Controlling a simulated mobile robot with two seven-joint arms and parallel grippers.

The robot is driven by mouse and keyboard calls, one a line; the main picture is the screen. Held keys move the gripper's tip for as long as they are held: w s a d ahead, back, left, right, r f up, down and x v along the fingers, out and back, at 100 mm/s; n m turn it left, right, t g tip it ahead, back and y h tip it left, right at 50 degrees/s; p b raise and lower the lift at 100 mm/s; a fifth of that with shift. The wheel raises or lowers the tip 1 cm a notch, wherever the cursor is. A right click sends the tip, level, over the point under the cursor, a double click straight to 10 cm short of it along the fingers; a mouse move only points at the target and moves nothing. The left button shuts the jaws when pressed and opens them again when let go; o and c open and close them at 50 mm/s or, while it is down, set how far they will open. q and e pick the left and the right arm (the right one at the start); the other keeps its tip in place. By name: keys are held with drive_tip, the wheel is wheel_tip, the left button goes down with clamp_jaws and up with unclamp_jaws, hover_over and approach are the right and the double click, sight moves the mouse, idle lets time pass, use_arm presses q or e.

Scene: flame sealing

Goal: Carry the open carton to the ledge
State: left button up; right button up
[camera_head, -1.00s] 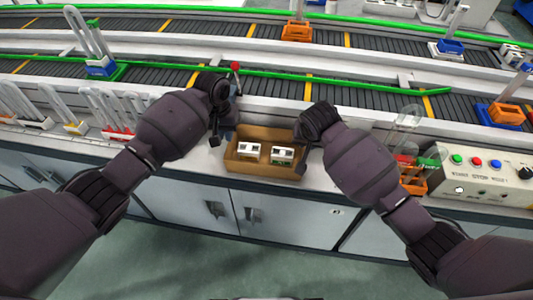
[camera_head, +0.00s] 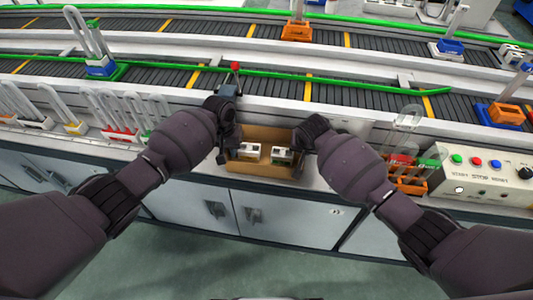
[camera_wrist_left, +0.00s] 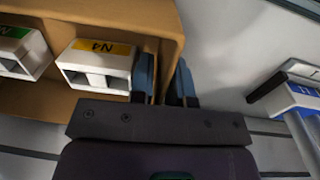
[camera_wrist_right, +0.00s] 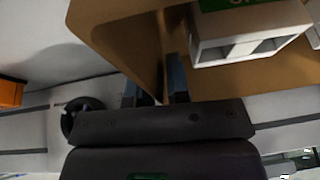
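The open carton (camera_head: 262,170) is a brown box on the grey counter, with two white blocks inside, one yellow-labelled (camera_head: 250,150) and one green-labelled (camera_head: 282,155). My left gripper (camera_head: 226,155) is at its left wall. In the left wrist view its blue fingers (camera_wrist_left: 163,85) stand on either side of the carton wall (camera_wrist_left: 172,22), with a gap between them. My right gripper (camera_head: 299,150) is at the right wall. In the right wrist view its fingers (camera_wrist_right: 155,88) also straddle the wall (camera_wrist_right: 125,45), spread apart. The fingertips are partly hidden in the head view.
A red-knobbed lever (camera_head: 235,68) stands behind the carton's left end. Racks of clear tubes (camera_head: 120,115) are at left; an orange rack (camera_head: 408,185) and a control box (camera_head: 485,170) are at right. A conveyor with a green rail runs behind.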

use_arm(q)
clamp_jaws()
use_arm(e)
clamp_jaws()
use_arm(q)
drive_tip(key=shift+r, duration=0.15)
use_arm(e)
drive_tip(key=shift+r, duration=0.15)
